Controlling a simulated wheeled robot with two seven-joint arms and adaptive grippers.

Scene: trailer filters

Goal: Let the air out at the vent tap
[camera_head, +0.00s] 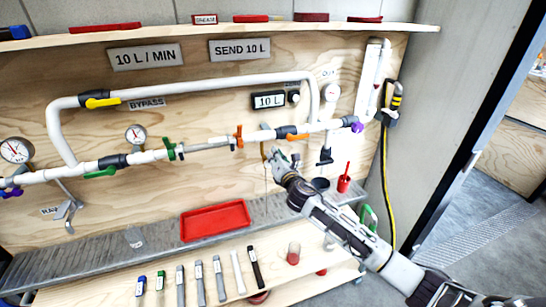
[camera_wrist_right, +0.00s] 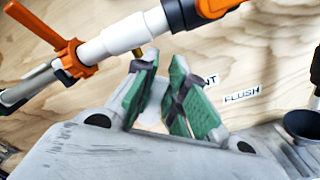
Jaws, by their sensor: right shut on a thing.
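The vent tap shows as a small brass fitting (camera_wrist_right: 137,52) under the white pipe in the right wrist view, beside a partly hidden label ending in "NT" (camera_wrist_right: 209,80). My right gripper (camera_head: 274,156) is at the board, just below the pipe run. In the right wrist view its green-padded fingers (camera_wrist_right: 160,98) are close together at the tap, with a pale piece between them. The fingers hide most of what they hold. The tap's handle position cannot be told. My left gripper is in neither view.
Orange valves (camera_head: 239,136) and a purple valve (camera_head: 357,127) sit on the nearby pipe. A black funnel (camera_head: 320,184) and red cup (camera_head: 344,180) stand right of my gripper. A red tray (camera_head: 215,220) lies below on the grey shelf.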

